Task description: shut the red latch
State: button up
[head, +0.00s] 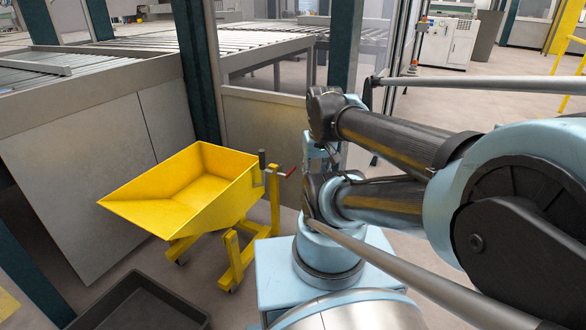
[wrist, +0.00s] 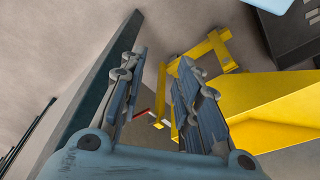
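The red latch (head: 286,172) is a small red-ended handle on the right side of the yellow tipping cart (head: 195,184), beside a short dark upright. In the wrist view the red latch (wrist: 145,112) shows as a thin red and pale bar low between the fingers, partly hidden by them. My gripper (wrist: 163,66) is open, with a clear gap and nothing held between its fingers. The cart's yellow body (wrist: 265,105) lies to the right of the fingers. In the head view my arm hides most of the gripper, and the distance to the latch is unclear.
A dark teal post (head: 197,75) stands behind the cart, beside a roller conveyor (head: 240,45) with grey side panels. An open dark bin (head: 140,305) sits on the floor at the front. The floor at upper right is partly clear.

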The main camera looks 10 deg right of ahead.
jog(key=w+r+m, duration=0.2)
jog(key=w+r, duration=0.3)
jog(key=w, duration=0.5)
jog(key=m+g, duration=0.2)
jog(key=m, duration=0.3)
send_over(293, 168)
notch_tip(293, 168, down, 13)
notch_tip(293, 168, down, 16)
jog(key=shift+a+f, duration=0.1)
jog(key=shift+f, duration=0.15)
grip_shut()
